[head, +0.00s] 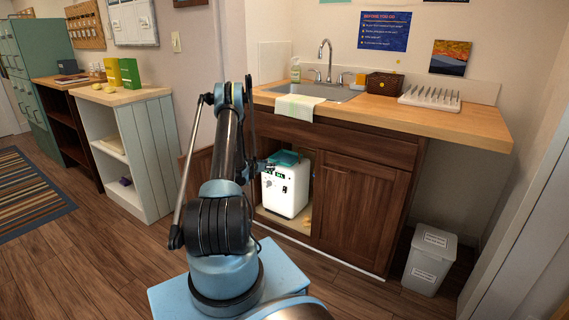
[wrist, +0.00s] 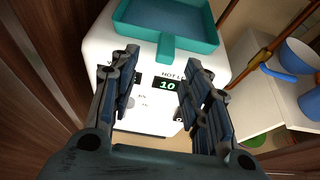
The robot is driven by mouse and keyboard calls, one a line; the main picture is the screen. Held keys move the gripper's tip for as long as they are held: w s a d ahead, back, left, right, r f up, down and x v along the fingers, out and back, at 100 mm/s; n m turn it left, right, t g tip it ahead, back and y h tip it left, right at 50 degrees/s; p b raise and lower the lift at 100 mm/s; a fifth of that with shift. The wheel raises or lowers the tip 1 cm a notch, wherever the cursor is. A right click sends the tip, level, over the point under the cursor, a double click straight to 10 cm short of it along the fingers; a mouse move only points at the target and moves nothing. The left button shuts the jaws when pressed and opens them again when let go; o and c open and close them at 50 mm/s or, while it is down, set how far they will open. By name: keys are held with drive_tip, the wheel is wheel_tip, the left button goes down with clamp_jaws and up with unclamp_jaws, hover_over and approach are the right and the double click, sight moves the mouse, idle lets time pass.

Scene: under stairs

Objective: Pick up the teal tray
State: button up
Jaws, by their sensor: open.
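The teal tray (wrist: 165,22) lies on top of a white box-shaped appliance (wrist: 105,45) with a small display. In the wrist view its short handle points down the picture, toward the space between my fingers. In the head view the tray (head: 287,157) shows small on the appliance (head: 286,190), inside the open cabinet under the sink. My gripper (wrist: 158,80) is open and empty, with its fingers on either side of the display, short of the tray's body. In the head view my gripper (head: 266,165) is small beside the tray, partly lost against the dark cabinet.
The cabinet's right door (head: 361,209) is shut, and the left one (head: 197,172) stands open. To the right in the wrist view are a copper-coloured pipe (wrist: 268,47) and blue-and-white vessels (wrist: 298,55). A lidded bin (head: 430,260) stands on the floor at right.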

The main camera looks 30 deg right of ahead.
drive_tip(key=x, duration=0.5)
drive_tip(key=shift+s+d+r, duration=0.1)
drive_tip(key=shift+s+r, duration=0.05)
drive_tip(key=shift+r, duration=0.05)
drive_tip(key=shift+c, duration=0.3)
clamp_jaws()
